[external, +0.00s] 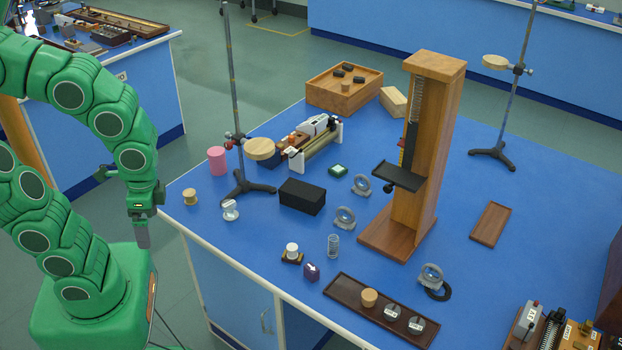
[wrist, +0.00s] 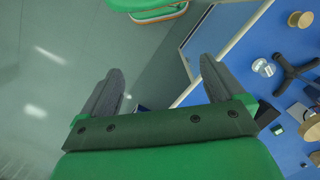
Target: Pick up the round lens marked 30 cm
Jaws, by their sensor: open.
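Two round discs with white labels, one lens-like disc (external: 391,312) and another (external: 416,325), lie in the long brown tray (external: 345,291) near the bench's front edge. The labels are too small to read, so I cannot tell which is marked 30 cm. Ring-mounted lenses also stand on the bench: one at the back (external: 361,184), one in the middle (external: 345,217) and one at the right (external: 431,275). My gripper (external: 142,240) hangs left of the bench, far from the tray; in the wrist view it (wrist: 162,70) is open and empty above the floor.
A tall wooden stand (external: 430,150) rises mid-bench. A metal rod stand (external: 234,100) and black box (external: 302,195) are left of it. A small clear glass piece (external: 230,210) and wooden spool (external: 190,197) sit near the left edge; the glass shows in the wrist view (wrist: 263,67).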

